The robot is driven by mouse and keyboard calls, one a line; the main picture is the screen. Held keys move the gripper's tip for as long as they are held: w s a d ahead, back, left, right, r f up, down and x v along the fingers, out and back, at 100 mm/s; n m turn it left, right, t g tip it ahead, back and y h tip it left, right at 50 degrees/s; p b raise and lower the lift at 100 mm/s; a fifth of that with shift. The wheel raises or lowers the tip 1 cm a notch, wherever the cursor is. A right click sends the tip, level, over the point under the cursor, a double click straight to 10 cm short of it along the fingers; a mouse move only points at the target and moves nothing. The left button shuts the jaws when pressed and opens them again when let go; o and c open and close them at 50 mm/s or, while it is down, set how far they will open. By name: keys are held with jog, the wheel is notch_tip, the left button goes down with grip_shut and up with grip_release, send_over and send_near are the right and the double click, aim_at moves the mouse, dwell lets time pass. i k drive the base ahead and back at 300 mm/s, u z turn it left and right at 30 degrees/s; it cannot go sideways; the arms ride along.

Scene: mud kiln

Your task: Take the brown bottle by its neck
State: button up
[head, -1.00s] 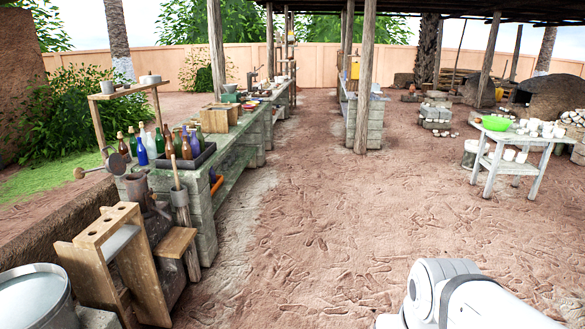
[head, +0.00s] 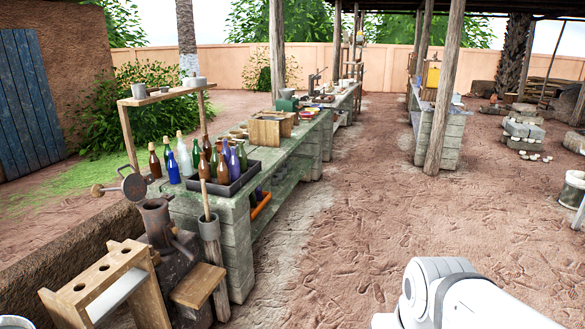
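Several bottles stand upright on the near end of the green bench (head: 296,158) at left. One brown bottle (head: 155,164) stands at the left of the group, apart from the dark tray (head: 241,181). Another brown bottle (head: 204,168) and more brown, blue and green ones stand in or close by the tray. I cannot tell which brown bottle is meant. The bottles' necks stick up freely, some overlapping others. Part of my white arm shows at lower right, far from the bottles. My gripper is out of view.
A wooden rack with holes (head: 107,270), a metal grinder (head: 157,218) and a wooden stool (head: 198,285) stand before the bench's near end. A raised wooden shelf (head: 165,96) stands behind the bottles. A post (head: 443,92) stands right of centre. The dirt floor (head: 350,235) between is clear.

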aim_at(222, 169)
jog(key=u, duration=0.35)
jog(key=i, duration=1.7)
jog(key=u, duration=0.65)
jog(key=i, duration=1.7)
jog(key=u, duration=0.35)
